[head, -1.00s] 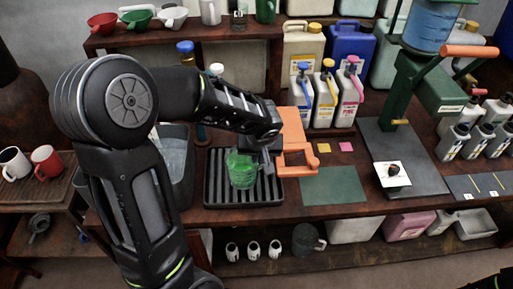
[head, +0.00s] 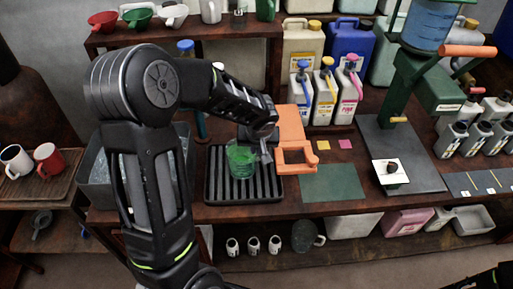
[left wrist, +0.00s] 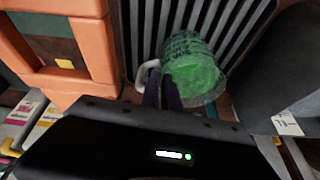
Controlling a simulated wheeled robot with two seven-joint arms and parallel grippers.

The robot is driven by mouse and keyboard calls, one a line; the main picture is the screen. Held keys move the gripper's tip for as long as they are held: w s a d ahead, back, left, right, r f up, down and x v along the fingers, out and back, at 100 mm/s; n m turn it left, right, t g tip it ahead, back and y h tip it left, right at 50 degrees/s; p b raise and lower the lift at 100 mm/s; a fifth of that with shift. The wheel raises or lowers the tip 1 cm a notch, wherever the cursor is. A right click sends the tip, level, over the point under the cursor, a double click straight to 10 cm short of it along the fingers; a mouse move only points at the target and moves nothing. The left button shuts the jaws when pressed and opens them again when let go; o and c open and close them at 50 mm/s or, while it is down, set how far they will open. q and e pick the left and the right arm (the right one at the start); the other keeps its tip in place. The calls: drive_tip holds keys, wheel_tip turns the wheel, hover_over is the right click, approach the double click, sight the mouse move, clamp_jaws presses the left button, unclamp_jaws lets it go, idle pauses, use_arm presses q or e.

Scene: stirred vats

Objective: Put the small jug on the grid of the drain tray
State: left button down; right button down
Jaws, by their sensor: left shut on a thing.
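The small jug (head: 240,158) is see-through green with a pale handle. It is over the ribbed black grid of the drain tray (head: 208,192), toward the tray's back half. I cannot tell whether its base touches the grid. My left gripper (head: 264,147) is at the jug's right side, shut on its handle. In the left wrist view the jug (left wrist: 192,70) looks roughly upright, with the gripper's fingers (left wrist: 163,92) at its handle and the tray's bars (left wrist: 205,20) behind it.
An orange frame (head: 296,165) stands close to the right of the tray. A grey basin (head: 100,180) is left of it, partly behind my arm. Several bottles (head: 325,95) stand behind. A green mat (head: 332,183) lies flat at the right.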

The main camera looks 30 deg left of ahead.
use_arm(q)
drive_tip(key=c, duration=1.6)
unclamp_jaws()
drive_tip(key=shift+r, duration=0.1)
drive_tip(key=shift+r+p, duration=0.2)
drive_tip(key=shift+p, duration=0.3)
drive_tip(key=shift+s+d+r, duration=0.1)
drive_tip(key=shift+r, duration=0.25)
drive_tip(key=b+v, duration=0.1)
drive_tip(key=v, duration=1)
drive_tip(key=shift+b, duration=0.4)
drive_tip(key=shift+d+f, duration=0.1)
